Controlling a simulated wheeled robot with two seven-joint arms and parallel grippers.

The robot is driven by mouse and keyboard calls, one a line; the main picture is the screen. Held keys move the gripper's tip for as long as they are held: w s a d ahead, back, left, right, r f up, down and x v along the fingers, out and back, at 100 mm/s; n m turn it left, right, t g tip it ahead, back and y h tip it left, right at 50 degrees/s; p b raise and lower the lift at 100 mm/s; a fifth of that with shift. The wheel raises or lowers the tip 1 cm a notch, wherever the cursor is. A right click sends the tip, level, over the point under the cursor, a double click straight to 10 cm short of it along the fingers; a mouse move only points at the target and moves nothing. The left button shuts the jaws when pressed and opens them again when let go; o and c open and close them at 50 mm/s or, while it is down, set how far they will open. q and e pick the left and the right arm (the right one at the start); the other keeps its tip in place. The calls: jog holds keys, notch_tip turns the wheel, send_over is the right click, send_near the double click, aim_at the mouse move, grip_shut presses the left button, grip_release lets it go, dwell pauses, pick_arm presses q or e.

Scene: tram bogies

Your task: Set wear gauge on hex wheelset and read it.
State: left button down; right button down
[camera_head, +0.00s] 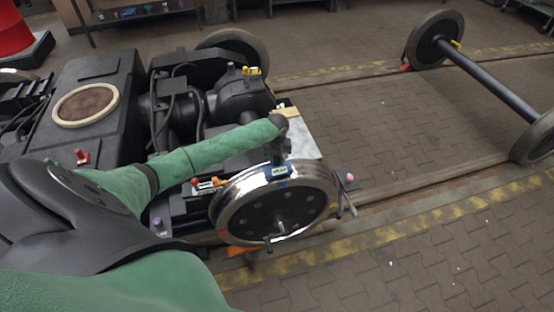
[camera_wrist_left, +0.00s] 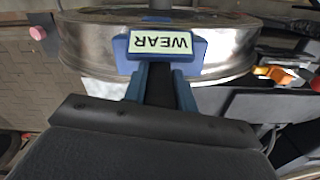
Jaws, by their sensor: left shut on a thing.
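The blue wear gauge (camera_head: 281,171) with a pale label is at the top of the near wheel (camera_head: 262,214) of the bogie. In the left wrist view the gauge (camera_wrist_left: 193,47) shows the label "WEAR" upside down in front of the shiny wheel tread (camera_wrist_left: 90,45). My left gripper (camera_head: 282,152) is shut on the gauge from above; its blue fingers (camera_wrist_left: 160,88) also show in the left wrist view. The gauge looks close against the rim, but I cannot tell whether it is fully seated. No hex mark is readable on the wheel. My right gripper is not in view.
The dark bogie frame (camera_head: 100,80) with cables stands behind my left arm. A loose wheelset (camera_head: 485,75) stands on the rails at the right. A pink knob (camera_head: 350,177) is right of the near wheel. The paved floor (camera_head: 400,140) between is clear.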

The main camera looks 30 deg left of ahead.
pick_arm(q)
jog(key=shift+f, duration=0.2)
jog(key=c, duration=1.1)
grip_release()
